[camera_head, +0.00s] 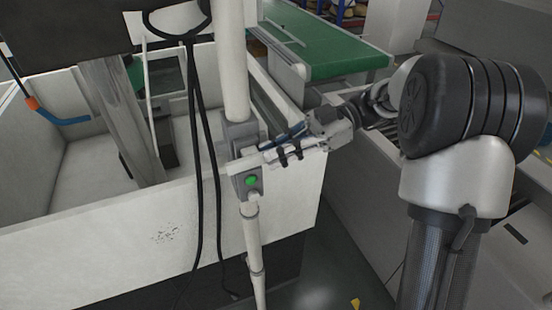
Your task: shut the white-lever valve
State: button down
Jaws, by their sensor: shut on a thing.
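The white-lever valve is a grey block (242,136) on an upright white pipe (233,60) in front of the tank's corner. Its white lever (262,159) points right from the block, nearly level and across the pipe. My gripper (287,153) comes in from the right and is shut on the white lever, out along its length from the pipe. The dark finger pads hide part of the lever. A grey box with a green button (252,181) sits on the pipe just below the lever.
The white tank (110,255) stands behind and left, its wall close to the lever. Black cables (200,180) hang left of the pipe. A green conveyor (320,45) lies behind. A grey cabinet (365,215) stands at the right below my arm.

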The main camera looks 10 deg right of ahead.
jog(key=shift+f+y+b, duration=0.25)
jog(key=shift+y+b, duration=0.2)
jog(key=shift+y, duration=0.05)
jog(key=c, duration=2)
grip_release()
jog(key=shift+o, duration=0.2)
